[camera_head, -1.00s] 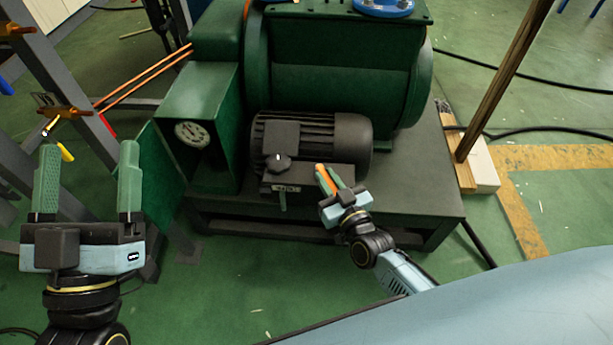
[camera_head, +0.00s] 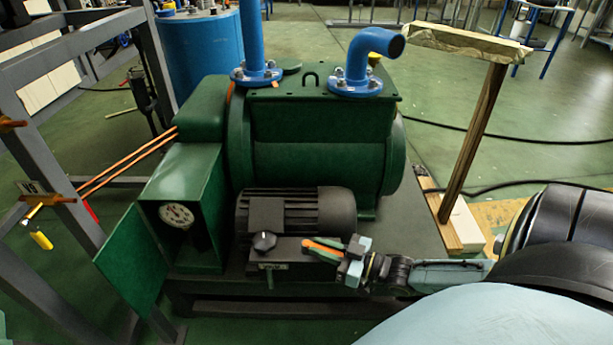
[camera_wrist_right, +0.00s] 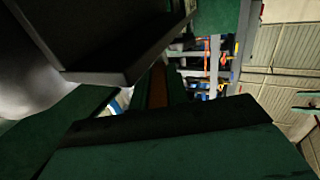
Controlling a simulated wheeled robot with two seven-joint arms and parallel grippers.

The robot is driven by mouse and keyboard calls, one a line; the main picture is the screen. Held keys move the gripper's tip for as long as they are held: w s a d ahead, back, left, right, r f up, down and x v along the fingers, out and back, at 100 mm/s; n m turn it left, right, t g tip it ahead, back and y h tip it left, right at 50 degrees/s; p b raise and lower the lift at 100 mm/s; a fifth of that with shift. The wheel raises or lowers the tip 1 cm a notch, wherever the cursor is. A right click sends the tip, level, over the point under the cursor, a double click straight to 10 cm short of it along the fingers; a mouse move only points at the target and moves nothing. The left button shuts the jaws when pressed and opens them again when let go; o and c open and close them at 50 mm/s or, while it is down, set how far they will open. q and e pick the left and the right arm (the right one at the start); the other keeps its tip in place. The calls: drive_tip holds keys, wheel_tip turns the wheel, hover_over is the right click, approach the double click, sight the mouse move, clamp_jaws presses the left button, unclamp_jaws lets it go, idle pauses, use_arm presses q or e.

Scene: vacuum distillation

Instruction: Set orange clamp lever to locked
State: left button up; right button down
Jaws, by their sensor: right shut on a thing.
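The orange clamp lever (camera_head: 318,246) shows in the head view at the right end of the dark box in front of the black motor. It lies nearly level in the picture. My right gripper (camera_head: 328,250) comes in from the right and is shut on the lever, its green fingers alongside it. In the right wrist view an orange-brown strip (camera_wrist_right: 157,88) shows between dark green finger surfaces; most of the lever is hidden there. My left gripper is not in view.
The box carries a black knob (camera_head: 265,241). Behind it stand the motor (camera_head: 330,212) and a green pump body (camera_head: 320,165) with blue pipes. An open green panel (camera_head: 133,262) and gauge (camera_head: 176,215) are at left. A wooden post (camera_head: 474,145) stands at right.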

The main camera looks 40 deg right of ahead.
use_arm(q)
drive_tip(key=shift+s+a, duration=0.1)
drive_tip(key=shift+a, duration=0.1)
use_arm(e)
drive_tip(key=shift+y, duration=0.3)
drive_tip(key=c, duration=1.4)
unclamp_jaws()
drive_tip(key=shift+o, duration=0.2)
drive_tip(key=shift+s+d, duration=0.25)
drive_tip(key=shift+s, duration=0.2)
use_arm(q)
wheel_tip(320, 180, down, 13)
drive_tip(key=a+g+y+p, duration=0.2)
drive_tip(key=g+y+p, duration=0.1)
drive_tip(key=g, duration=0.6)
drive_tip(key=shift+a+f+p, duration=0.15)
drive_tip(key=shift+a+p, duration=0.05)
drive_tip(key=shift+p, duration=0.1)
use_arm(e)
drive_tip(key=v, duration=1.2)
drive_tip(key=shift+s, duration=0.25)
drive_tip(key=shift+d+r, duration=0.1)
